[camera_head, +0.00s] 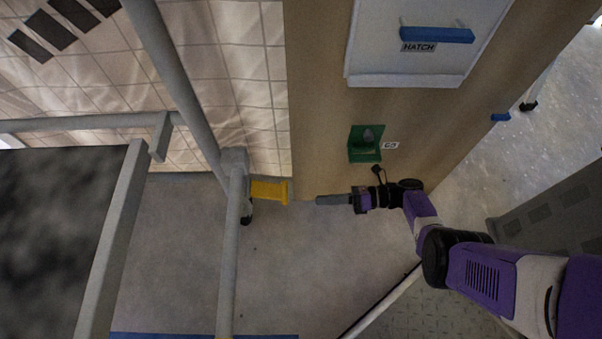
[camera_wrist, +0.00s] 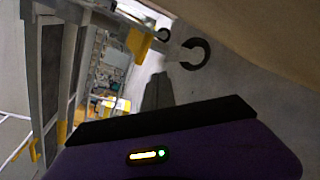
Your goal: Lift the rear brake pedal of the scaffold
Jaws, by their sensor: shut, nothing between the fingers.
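A yellow brake pedal (camera_head: 269,191) sticks out to the right from the foot of a grey scaffold post (camera_head: 235,180), above a dark castor (camera_head: 246,213). In the wrist view, a yellow piece that looks like this pedal (camera_wrist: 139,43) shows above and left of the fingers. My gripper (camera_head: 318,200) is shut and empty. It points left toward the pedal, with a small gap in the head view; the height difference is hard to judge. A blue pedal-like tab (camera_head: 501,117) sits at the far right near another leg. I cannot tell which is the rear one.
A tan panel (camera_head: 330,100) stands just beyond my gripper, with a green bracket (camera_head: 364,153) and a white hatch with a blue handle (camera_head: 436,35). Scaffold tubes fill the left. The grey floor (camera_head: 180,260) below the pedal is mostly clear.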

